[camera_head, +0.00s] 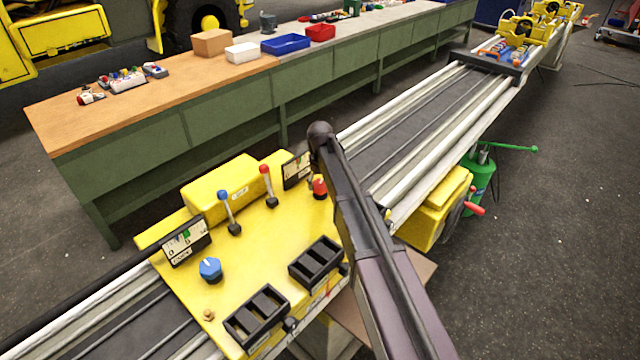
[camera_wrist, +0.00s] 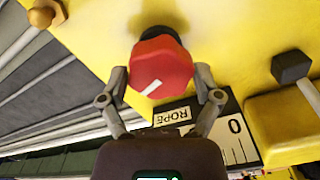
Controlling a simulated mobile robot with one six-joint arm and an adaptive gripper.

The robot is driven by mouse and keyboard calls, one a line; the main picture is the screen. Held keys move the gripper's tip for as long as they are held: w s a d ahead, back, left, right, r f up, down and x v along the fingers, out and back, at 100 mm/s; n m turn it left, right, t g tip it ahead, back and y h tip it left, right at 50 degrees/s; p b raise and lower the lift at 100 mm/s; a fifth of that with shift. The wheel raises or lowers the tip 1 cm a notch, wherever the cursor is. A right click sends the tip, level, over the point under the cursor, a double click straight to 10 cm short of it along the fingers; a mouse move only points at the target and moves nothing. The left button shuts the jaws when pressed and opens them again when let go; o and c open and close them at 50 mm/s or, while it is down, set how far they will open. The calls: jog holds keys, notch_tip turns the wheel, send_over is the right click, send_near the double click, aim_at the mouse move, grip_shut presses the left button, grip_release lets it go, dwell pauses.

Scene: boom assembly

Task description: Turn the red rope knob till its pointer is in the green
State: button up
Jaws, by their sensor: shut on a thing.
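The red rope knob (camera_wrist: 172,62) sits on a yellow panel in the wrist view, with a white pointer line (camera_wrist: 152,88) slanting toward the lower left of the picture. My gripper (camera_wrist: 162,74) has one finger on each side of the knob and is shut on it. A plate with the word ROPE and a scale with a 0 (camera_wrist: 235,126) lies just below the knob. The gripper body and fingers cover part of this plate, and I see no green zone on it. In the head view the red knob (camera_head: 319,187) shows beside my arm, which partly hides it.
The yellow panel (camera_head: 255,245) also carries a blue knob (camera_head: 209,269), a blue-topped lever (camera_head: 228,208), a red-topped lever (camera_head: 268,182) and black trays (camera_head: 257,317).

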jog(key=shift+m, duration=1.1)
jog(key=o, duration=0.9)
